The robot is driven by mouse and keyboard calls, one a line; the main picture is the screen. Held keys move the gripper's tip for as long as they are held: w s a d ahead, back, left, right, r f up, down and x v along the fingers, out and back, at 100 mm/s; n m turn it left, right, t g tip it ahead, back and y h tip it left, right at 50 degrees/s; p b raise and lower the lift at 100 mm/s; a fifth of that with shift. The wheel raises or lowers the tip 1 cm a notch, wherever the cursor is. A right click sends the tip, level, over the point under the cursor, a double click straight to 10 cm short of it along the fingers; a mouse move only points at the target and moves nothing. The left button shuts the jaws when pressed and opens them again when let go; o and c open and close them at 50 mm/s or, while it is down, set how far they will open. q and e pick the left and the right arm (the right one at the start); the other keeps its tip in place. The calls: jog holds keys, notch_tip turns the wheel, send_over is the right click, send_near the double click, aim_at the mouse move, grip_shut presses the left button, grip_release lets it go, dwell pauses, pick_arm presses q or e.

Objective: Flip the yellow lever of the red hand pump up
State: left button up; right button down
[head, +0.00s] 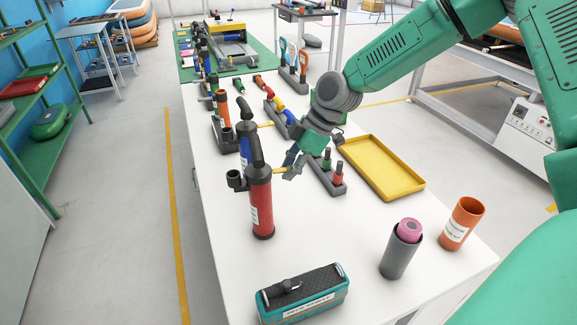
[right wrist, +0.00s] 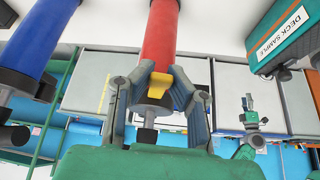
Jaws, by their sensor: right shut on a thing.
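The red hand pump (head: 261,205) stands upright on the white table, with a black handle on top and a dark spout at its left. Its yellow lever (head: 280,170) sticks out to the right, roughly level, near the top of the red body. My right gripper (head: 292,166) is at the lever's outer end, shut on it. In the right wrist view the yellow lever (right wrist: 170,74) sits between the two fingers, with the red pump (right wrist: 161,35) just beyond. The fingers partly hide the lever. My left gripper is not in view.
A blue pump (head: 245,148) stands close behind the red one. A yellow tray (head: 412,188) and a rack with dark and red pieces (head: 330,180) lie to the right. A grey cup (head: 398,258), an orange cup (head: 462,224) and a teal deck sample (head: 303,298) stand nearer.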

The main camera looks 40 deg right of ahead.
jog(key=shift+f, duration=0.1)
jog(key=c, duration=1.4)
grip_release()
jog(key=shift+c, duration=0.2)
jog(key=shift+d+r, duration=0.1)
jog(key=shift+r, duration=0.1)
jog(key=v, duration=1.1)
jog(key=shift+d, duration=0.25)
jog(key=shift+r, duration=0.1)
